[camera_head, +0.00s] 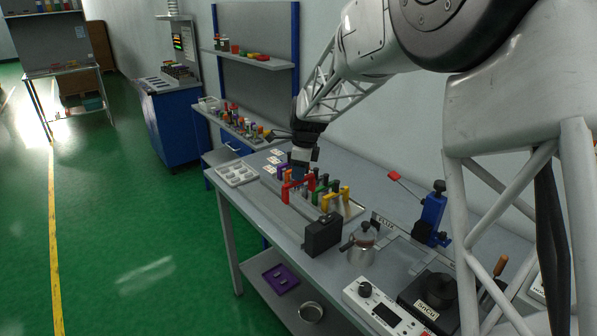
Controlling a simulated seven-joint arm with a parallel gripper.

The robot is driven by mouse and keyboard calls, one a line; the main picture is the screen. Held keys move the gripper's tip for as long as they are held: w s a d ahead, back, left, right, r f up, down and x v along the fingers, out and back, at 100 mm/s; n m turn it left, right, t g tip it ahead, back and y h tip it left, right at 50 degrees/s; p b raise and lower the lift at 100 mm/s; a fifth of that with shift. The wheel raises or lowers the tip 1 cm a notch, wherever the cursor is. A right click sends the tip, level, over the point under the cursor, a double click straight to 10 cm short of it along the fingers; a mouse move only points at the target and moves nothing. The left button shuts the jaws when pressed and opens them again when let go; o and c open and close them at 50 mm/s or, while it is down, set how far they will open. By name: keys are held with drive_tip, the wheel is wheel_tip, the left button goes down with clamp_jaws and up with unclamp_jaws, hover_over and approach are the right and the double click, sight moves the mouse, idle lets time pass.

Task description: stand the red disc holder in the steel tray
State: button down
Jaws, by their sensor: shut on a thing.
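My gripper (302,160) points down over the row of coloured holders on the grey bench. The fingertips are small and partly hidden, so the exact grip point is unclear. I cannot tell whether the red holder touches the bench or the tray.
A blue stand (431,217) is at right.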

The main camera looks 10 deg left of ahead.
drive_tip(key=shift+w+d+n, duration=0.4)
drive_tip(key=shift+d, duration=0.25)
drive_tip(key=shift+w+d+n+g+h, duration=0.25)
drive_tip(key=shift+w+d+n, duration=1.6)
drive_tip(key=shift+d, duration=2)
drive_tip(key=shift+w+d+n+g+h, duration=0.25)
drive_tip(key=shift+w+d+n, duration=0.65)
drive_tip(key=shift+d+n, duration=2.4)
drive_tip(key=shift+w+d+n+g+h, duration=0.25)
drive_tip(key=shift+w+d+n, duration=1.35)
drive_tip(key=shift+d, duration=2.75)
drive_tip(key=s+a+f+m+t+y, duration=0.1)
drive_tip(key=a+f+m, duration=0.3)
drive_tip(key=a+m, duration=0.4)
drive_tip(key=shift+s+a+f+m, duration=0.25)
drive_tip(key=shift+f+m, duration=0.15)
drive_tip(key=shift+m, duration=2.75)
drive_tip(key=shift+f+t+y, duration=0.2)
drive_tip(key=shift+t+y, duration=0.05)
drive_tip(key=shift+f, duration=2.85)
drive_tip(key=shift+f, duration=0.45)
drive_tip(key=c, duration=0.9)
unclamp_jaws()
